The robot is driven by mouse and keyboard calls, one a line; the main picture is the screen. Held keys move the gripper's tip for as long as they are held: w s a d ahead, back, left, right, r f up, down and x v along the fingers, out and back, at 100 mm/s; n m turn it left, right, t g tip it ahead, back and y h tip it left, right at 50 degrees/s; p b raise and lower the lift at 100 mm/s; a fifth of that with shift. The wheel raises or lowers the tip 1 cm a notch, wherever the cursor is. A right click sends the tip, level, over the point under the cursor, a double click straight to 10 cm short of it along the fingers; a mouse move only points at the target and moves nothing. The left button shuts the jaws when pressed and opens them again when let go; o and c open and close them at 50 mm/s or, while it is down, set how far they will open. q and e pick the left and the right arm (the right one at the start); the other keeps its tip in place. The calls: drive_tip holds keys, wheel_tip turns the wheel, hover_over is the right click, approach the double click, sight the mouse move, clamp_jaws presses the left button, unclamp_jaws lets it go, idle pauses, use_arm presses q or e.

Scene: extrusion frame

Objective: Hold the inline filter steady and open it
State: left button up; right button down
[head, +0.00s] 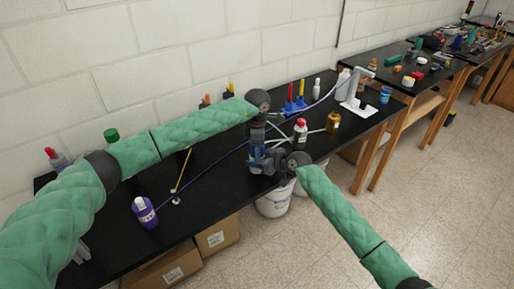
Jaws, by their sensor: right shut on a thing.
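My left gripper (257,142) reaches down over the black bench from its green-sleeved arm; I cannot tell whether its fingers are open or shut. My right gripper (259,164) comes in from the lower right, just below the left one, and is shut on a small part there, seemingly the inline filter. The filter is mostly hidden by the two grippers, and its ends cannot be made out. A thin purple-blue hose (205,172) runs from the purple bottle (145,212) towards the grippers, and a line (318,102) continues beyond them to a white stand (355,94).
A red-capped white bottle (300,130) and an amber bottle (333,122) stand right of the grippers. A blue rack (294,106) is behind. A yellow stick-like thing (182,170) lies to the left. Cardboard boxes (217,236) and a white bucket (274,204) are below.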

use_arm(q)
wheel_tip(320, 180, up, 4)
drive_tip(key=shift+r, duration=0.1)
drive_tip(key=shift+c, duration=0.3)
drive_tip(key=shift+r+m, duration=1.1)
drive_tip(key=shift+r, duration=0.6)
drive_tip(key=shift+f, duration=3.9)
drive_tip(key=c, duration=1)
drive_tip(key=shift+n, duration=1.7)
drive_tip(key=o, duration=1.1)
